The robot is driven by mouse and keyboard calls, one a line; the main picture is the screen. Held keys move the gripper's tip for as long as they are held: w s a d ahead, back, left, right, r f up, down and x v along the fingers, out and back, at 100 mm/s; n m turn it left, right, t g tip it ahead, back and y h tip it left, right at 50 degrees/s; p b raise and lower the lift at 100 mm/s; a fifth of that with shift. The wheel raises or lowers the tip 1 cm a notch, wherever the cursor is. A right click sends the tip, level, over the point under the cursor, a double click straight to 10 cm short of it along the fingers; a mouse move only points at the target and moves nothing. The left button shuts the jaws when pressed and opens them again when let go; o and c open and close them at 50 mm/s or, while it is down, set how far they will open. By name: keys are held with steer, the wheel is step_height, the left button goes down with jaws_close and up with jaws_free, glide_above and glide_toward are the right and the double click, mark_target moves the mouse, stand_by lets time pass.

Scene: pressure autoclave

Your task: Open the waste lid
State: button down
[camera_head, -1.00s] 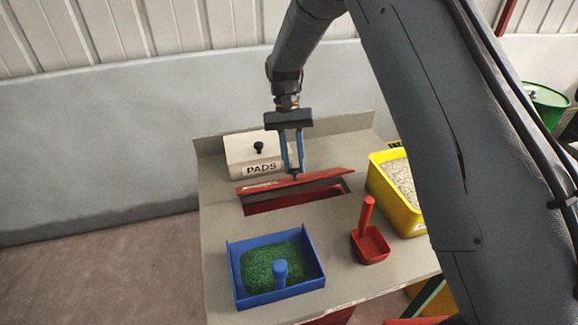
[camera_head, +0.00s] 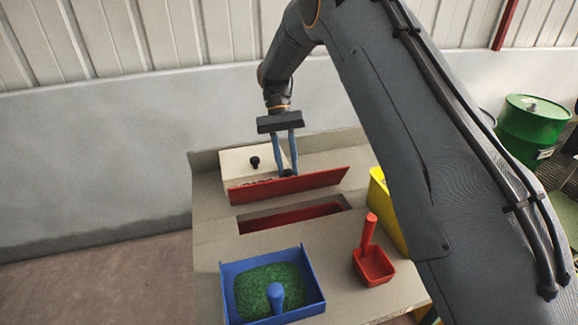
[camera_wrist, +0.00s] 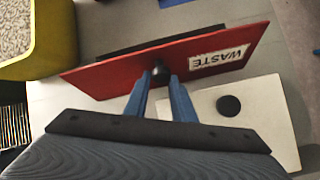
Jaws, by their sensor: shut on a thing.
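The red waste lid (camera_head: 312,183) is tilted up steeply at the back of its slot, the waste opening (camera_head: 290,217), which shows uncovered in the head view. In the wrist view the lid (camera_wrist: 115,78) carries a white WASTE label (camera_wrist: 220,60). My gripper (camera_head: 287,172) is behind the raised lid. Its blue fingers (camera_wrist: 160,82) are shut on the lid's dark knob (camera_wrist: 160,70). The lower part of the knob is partly hidden by the lid in the head view.
A cream pads box (camera_head: 243,165) with a black knob stands close beside my gripper at the left. A blue tray (camera_head: 228,290) of green granules, a red scoop (camera_head: 374,266) and a yellow bin (camera_head: 384,205) stand on the bench. A green drum (camera_head: 533,122) is at the far right.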

steer(key=shift+a+f, duration=0.25)
steer(key=shift+a, duration=0.15)
steer(key=c, duration=1.5)
jaws_free()
steer(key=shift+a, duration=0.15)
steer(key=shift+c, duration=0.2)
steer(key=shift+o, duration=0.3)
steer(key=shift+w+d+r, duration=0.15)
steer(key=shift+d, duration=0.25)
